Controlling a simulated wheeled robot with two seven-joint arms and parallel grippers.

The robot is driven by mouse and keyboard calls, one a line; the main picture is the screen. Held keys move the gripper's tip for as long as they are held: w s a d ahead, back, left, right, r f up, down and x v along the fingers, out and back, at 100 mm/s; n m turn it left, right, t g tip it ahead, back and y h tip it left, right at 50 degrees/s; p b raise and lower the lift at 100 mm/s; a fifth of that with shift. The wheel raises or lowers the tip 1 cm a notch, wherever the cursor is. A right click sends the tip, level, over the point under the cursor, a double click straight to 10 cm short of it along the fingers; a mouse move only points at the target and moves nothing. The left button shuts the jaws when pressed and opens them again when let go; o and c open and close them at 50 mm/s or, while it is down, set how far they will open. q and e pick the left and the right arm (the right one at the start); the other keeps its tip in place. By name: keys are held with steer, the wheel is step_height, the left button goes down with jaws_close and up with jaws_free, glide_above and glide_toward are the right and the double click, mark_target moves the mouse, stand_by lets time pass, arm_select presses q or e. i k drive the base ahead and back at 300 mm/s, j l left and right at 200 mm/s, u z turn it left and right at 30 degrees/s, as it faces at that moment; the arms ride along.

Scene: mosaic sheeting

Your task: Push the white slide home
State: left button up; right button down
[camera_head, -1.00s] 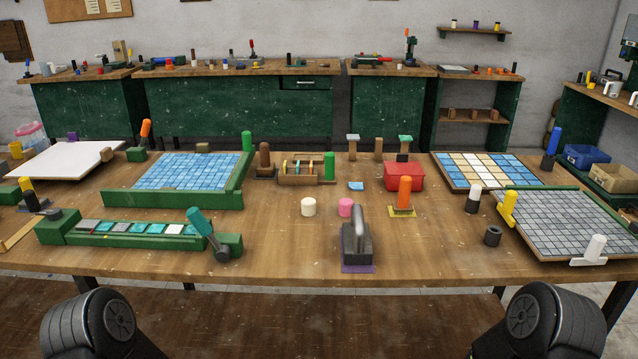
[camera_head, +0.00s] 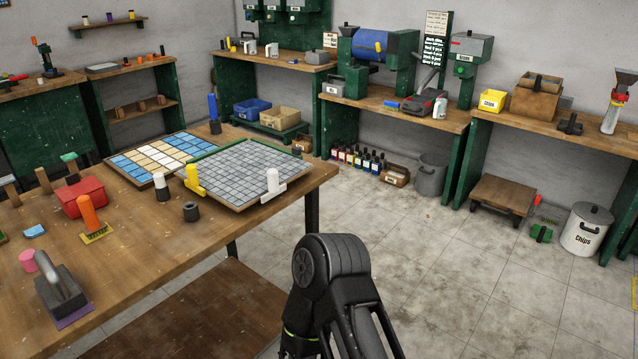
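A white slide (camera_head: 272,182), an upright knob on a flat foot, sits at the near right edge of a board with a grey mosaic sheet (camera_head: 238,170). A matching yellow slide (camera_head: 193,180) sits at the left edge of the same board. Whether the white slide's foot touches the sheet is too small to tell. My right arm shows at the bottom middle, in front of the table and apart from the slide. Its fingertips do not show. My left gripper is out of view.
A blue and cream mosaic board (camera_head: 157,160) lies left of the grey one. A grey-handled float (camera_head: 64,290) is at lower left. Open floor lies right of the table (camera_head: 140,262).

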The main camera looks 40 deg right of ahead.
mark_target(274, 189)
steer(key=z, duration=1)
